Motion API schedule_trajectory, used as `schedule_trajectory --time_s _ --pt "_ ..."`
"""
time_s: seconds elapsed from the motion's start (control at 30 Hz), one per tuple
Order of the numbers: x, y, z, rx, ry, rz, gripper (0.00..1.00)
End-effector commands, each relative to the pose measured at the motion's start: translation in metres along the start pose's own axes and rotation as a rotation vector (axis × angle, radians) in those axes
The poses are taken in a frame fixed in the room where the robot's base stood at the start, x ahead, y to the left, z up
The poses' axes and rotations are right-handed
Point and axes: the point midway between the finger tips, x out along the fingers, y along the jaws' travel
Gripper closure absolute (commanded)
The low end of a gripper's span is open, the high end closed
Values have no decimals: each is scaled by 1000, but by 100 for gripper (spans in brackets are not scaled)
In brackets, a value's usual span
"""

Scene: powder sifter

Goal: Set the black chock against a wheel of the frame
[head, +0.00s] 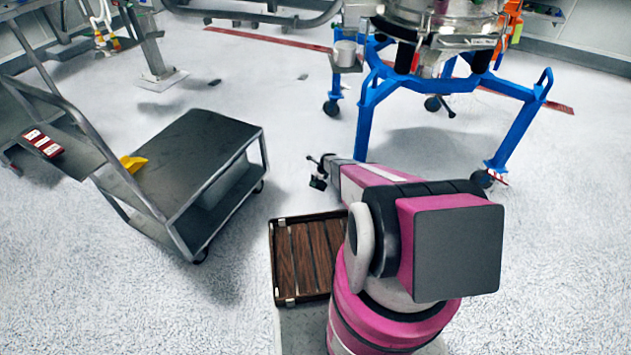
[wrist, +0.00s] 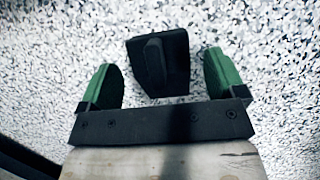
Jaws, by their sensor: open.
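In the wrist view the black chock (wrist: 160,70) lies on the speckled floor, with a raised ridge on top. My gripper (wrist: 160,58) is open, its green-padded fingers on either side of the chock with a gap each side; neither finger visibly touches it. In the head view my arm reaches forward and a dark gripper end (head: 320,170) shows past the pink link; the chock cannot be told apart there. The blue frame (head: 366,115) stands beyond my arm. Its wheels show at back left (head: 331,107), back (head: 433,103) and right (head: 482,178); the near-left wheel is hidden by my arm.
A grey cart (head: 195,150) with a yellow item (head: 133,163) stands at left. A slatted wooden tray (head: 305,258) is near my base. Floor between the cart and the frame is mostly clear.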

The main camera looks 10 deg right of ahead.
Motion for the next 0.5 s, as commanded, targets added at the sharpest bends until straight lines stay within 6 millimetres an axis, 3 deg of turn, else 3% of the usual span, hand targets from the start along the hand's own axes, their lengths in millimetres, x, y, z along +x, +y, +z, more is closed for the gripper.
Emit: schedule_trajectory --time_s 0.3,0.5 --pt "-66 2 0 0 -1 -1 11" --pt "-96 1 0 -1 0 0 11"
